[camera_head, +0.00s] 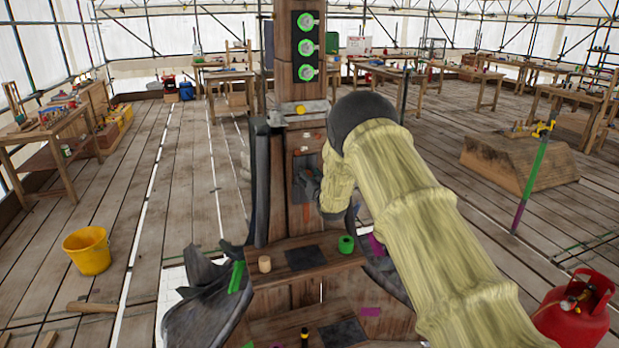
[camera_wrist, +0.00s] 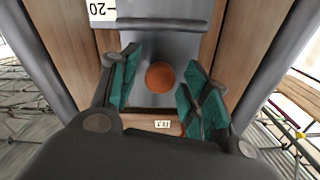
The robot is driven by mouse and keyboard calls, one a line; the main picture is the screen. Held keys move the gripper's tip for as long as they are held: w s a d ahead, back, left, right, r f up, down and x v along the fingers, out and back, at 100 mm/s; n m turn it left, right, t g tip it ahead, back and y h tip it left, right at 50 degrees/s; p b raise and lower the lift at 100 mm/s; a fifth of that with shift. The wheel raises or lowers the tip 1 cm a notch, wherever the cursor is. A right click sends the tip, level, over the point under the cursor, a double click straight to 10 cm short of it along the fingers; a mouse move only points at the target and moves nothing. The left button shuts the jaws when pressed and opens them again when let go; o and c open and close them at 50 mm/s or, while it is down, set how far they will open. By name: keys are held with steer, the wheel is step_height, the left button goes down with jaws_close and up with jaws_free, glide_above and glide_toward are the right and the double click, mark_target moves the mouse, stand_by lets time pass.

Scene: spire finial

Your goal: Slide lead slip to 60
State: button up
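In the wrist view, a grey slip panel (camera_wrist: 208,62) lies between wooden strips and carries a round orange knob (camera_wrist: 160,75). My gripper (camera_wrist: 162,84) has its teal fingers apart, one on each side of the knob; I see gaps between knob and fingers. A white scale label (camera_wrist: 101,10) reading 20 is at the top left, with a dark bar across the panel beside it. No 60 mark is visible. In the head view my gripper (camera_head: 309,184) is at the front of the wooden post (camera_head: 290,85), where my padded arm partly hides it and the slip.
A ledge below my gripper holds a green roll (camera_head: 346,244) and a tan cylinder (camera_head: 264,264). Dark lead sheets flank the post. A yellow bucket (camera_head: 87,250) stands left, a red gas cylinder (camera_head: 577,310) at bottom right. A small label (camera_wrist: 162,124) sits below the knob.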

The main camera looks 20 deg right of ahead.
jaws_close()
step_height(320, 180, down, 5)
steer(key=b, duration=0.3)
steer(key=shift+b, duration=0.35)
steer(key=shift+o, duration=1.2)
jaws_free()
steer(key=shift+s, duration=0.1)
steer(key=s, duration=1.2)
steer(key=shift+d, duration=0.2)
